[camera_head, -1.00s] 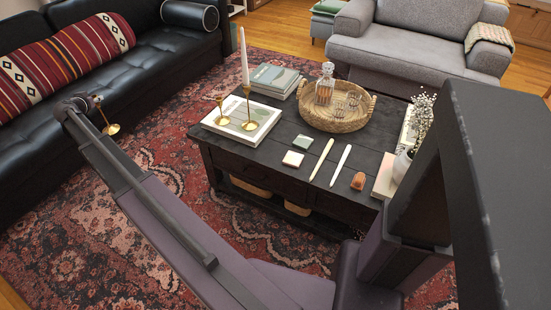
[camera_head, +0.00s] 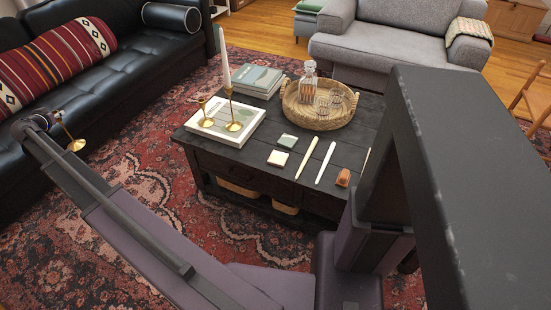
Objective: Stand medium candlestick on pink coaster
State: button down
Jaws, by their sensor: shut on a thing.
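A gold candlestick (camera_head: 75,144) hangs at the far left, above the rug, with its round base lowest and its stem slanted. My gripper (camera_head: 56,117) is shut on its upper part; the fingertips are small and hard to make out. The pale pink coaster (camera_head: 278,158) lies bare on the dark coffee table, in front of a green coaster (camera_head: 287,141). My gripper is well left of the table and the coaster. Two more gold candlesticks stand on a white book: a short empty one (camera_head: 203,122) and a taller one (camera_head: 234,125) bearing a white candle.
The coffee table (camera_head: 235,160) also bears a wicker tray (camera_head: 318,118) with a decanter and glasses, stacked books (camera_head: 256,80), two pale tapers (camera_head: 326,162) and an orange-brown object (camera_head: 343,177). A black sofa (camera_head: 95,75) is at left. My arm hides the table's right end.

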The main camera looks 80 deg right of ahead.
aim_at(278, 157)
jog(key=u, duration=0.05)
jog(key=k, duration=1.45)
jog(key=z, duration=0.75)
